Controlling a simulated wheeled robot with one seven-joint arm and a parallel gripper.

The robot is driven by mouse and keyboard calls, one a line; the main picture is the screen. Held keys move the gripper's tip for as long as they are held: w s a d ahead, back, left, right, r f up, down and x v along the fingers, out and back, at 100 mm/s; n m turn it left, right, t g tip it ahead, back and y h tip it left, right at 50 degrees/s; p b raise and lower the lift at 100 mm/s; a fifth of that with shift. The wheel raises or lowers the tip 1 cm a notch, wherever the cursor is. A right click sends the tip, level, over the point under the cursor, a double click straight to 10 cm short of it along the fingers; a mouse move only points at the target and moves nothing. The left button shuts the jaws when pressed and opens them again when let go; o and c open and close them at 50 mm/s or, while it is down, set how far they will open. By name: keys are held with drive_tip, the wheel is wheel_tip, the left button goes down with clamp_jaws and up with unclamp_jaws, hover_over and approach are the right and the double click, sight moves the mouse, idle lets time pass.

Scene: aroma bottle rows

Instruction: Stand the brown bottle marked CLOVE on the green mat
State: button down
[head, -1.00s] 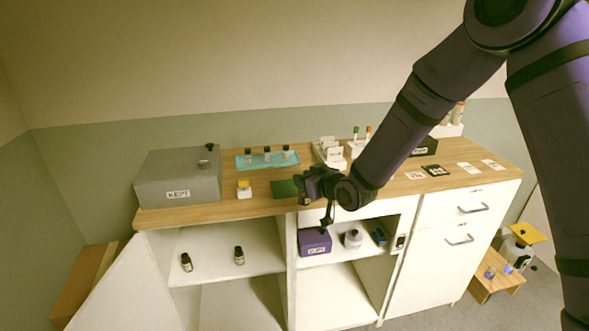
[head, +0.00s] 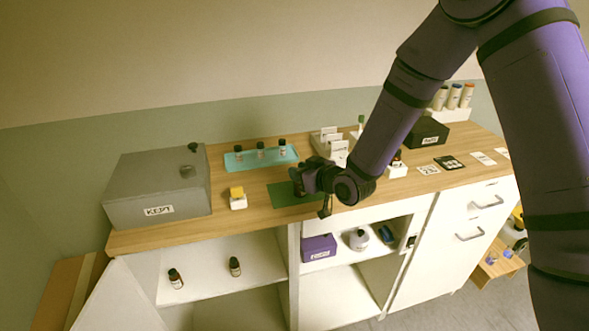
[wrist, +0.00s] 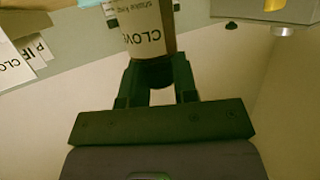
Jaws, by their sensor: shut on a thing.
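My gripper (head: 299,184) is over the green mat (head: 281,196) at the counter's front edge. In the wrist view my gripper (wrist: 157,78) is shut on a brown bottle (wrist: 172,38) by its dark top end. Its white label reads CLOV, the rest turned out of sight, so it appears to be the CLOVE bottle. The bottle is mostly hidden by my gripper in the head view. I cannot tell whether its base touches the mat.
A grey KEPT box (head: 158,187) and a white block with a yellow top (head: 237,198) stand to the left. A teal tray (head: 246,165) with small bottles is behind. Two bottles stand in the open cabinet (head: 255,262). White card holders (head: 329,148) are behind right.

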drive_tip(key=shift+d+f, duration=0.1)
drive_tip(key=shift+f, duration=0.4)
drive_tip(key=c, duration=0.9)
unclamp_jaws()
drive_tip(key=shift+f, duration=0.1)
drive_tip(key=shift+s+d+r, duration=0.1)
drive_tip(key=shift+s+r, duration=0.05)
drive_tip(key=shift+r, duration=0.05)
drive_tip(key=v, duration=1.1)
drive_tip(key=shift+s+d+r, duration=0.1)
drive_tip(key=shift+s+d, duration=0.1)
drive_tip(key=shift+s, duration=0.05)
